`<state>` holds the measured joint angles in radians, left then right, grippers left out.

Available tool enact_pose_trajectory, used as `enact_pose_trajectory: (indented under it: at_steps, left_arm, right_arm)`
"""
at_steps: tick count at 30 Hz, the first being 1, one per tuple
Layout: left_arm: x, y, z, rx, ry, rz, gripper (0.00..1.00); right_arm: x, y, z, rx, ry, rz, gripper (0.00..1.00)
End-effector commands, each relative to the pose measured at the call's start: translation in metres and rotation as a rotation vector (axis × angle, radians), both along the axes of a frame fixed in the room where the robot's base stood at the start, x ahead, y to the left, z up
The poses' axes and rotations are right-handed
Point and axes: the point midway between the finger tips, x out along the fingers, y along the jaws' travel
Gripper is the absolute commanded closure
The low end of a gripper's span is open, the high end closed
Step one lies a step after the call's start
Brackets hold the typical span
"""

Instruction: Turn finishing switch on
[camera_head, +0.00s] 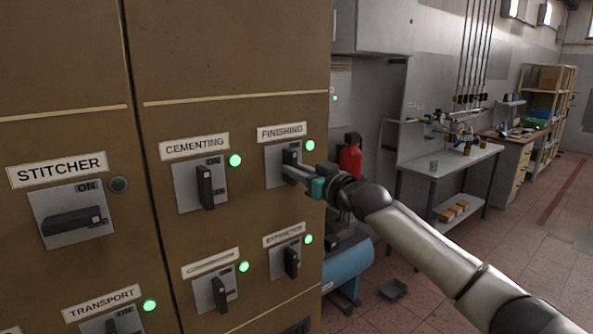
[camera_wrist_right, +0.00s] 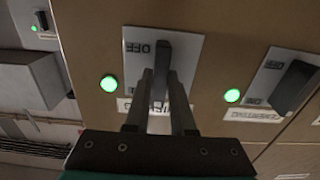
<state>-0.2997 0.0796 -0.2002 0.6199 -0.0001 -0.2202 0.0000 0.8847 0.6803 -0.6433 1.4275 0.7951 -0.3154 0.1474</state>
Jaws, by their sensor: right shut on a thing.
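The finishing switch (camera_head: 290,157) is on the brown cabinet below its "FINISHING" label (camera_head: 282,131). Its dark handle stands upright, and the lamp (camera_head: 309,145) beside it glows green. My right gripper (camera_head: 291,172) reaches it from the right and is shut on the handle. In the right wrist view the picture is upside down; the finishing switch (camera_wrist_right: 177,55) shows "OFF" on its plate, and the fingers of my right gripper (camera_wrist_right: 160,88) lie on either side of the handle. The fingers partly hide the plate and label. My left gripper is not in view.
The cementing switch (camera_head: 206,186) and two lower switches (camera_head: 291,262) (camera_head: 220,293) are upright with green lamps. A red bottle-like object (camera_head: 350,158) and blue tank (camera_head: 346,262) stand right of the cabinet.

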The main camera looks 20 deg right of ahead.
Motion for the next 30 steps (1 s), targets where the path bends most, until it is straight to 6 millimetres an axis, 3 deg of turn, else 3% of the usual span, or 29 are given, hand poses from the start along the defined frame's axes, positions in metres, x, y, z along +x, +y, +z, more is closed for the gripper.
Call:
enact_pose_trajectory:
  at_steps: [2, 3, 11, 22, 30]
  left_arm:
    - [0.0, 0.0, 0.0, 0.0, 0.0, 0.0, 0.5]
    - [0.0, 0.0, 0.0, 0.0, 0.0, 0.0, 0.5]
    - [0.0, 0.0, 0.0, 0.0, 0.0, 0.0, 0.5]
    - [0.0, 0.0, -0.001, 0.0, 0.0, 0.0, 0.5]
    - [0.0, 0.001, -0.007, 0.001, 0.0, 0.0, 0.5]
  right_arm:
    - [0.0, 0.0, 0.0, -0.005, -0.002, -0.001, 1.0]
    - [0.0, 0.0, 0.0, -0.005, -0.002, -0.001, 0.77]
    - [0.0, 0.0, 0.0, -0.002, -0.001, -0.001, 0.47]
    - [-0.004, -0.002, -0.001, 0.0, 0.001, -0.001, 0.47]
    - [-0.033, -0.013, -0.002, -0.002, 0.0, 0.0, 0.47]
